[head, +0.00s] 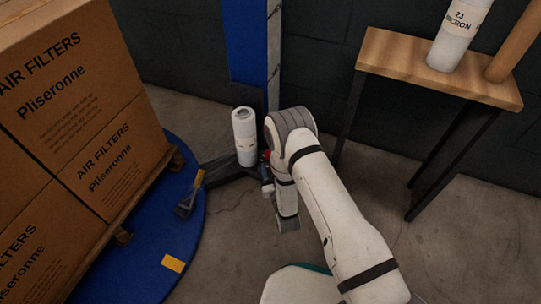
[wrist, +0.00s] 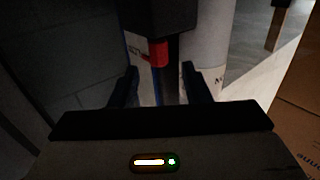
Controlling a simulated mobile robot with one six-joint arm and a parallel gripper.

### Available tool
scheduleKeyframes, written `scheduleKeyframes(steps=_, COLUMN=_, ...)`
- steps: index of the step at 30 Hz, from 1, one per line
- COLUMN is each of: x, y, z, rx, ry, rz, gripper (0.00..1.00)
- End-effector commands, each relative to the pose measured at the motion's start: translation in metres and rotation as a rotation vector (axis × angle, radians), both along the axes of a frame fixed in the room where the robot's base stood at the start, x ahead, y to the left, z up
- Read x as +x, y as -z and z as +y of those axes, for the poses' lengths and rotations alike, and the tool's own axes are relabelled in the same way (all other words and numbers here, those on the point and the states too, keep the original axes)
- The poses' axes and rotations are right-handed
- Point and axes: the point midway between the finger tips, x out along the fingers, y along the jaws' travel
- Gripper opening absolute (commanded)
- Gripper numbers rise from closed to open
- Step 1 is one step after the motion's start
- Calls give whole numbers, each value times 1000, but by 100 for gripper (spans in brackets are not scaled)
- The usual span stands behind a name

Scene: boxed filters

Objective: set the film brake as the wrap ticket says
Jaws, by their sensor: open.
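A white film roll (head: 244,140) stands upright on a dark carriage beside the blue mast (head: 245,45); it also shows in the wrist view (wrist: 205,40). A small red part (wrist: 157,52), possibly the brake's lever or pointer, sits under a dark block (wrist: 165,15) beside the roll. My gripper (wrist: 160,85) is open, its two dark fingers either side of a dark upright post below the red part. I cannot tell whether they touch anything. In the head view my arm hides most of this spot. No readable wrap ticket is in view.
Stacked air filter cartons (head: 75,130) stand on a pallet on the blue turntable (head: 185,225) at the left. A wooden-topped table (head: 400,55) at the right holds a roll marked 23 micron (head: 459,35) and a brown tube (head: 515,45). Concrete floor is clear between.

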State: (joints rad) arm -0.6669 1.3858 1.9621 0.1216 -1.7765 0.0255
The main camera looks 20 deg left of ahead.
Motion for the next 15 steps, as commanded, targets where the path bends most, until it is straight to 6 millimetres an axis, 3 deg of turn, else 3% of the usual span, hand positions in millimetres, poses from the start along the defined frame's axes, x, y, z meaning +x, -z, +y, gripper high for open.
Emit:
scheduleKeyframes(steps=9, x=44, y=2, z=26, rx=3, ry=2, rz=-3, gripper=43)
scheduleKeyframes(steps=15, x=57, y=1, z=34, rx=0, ry=0, rz=0, gripper=43)
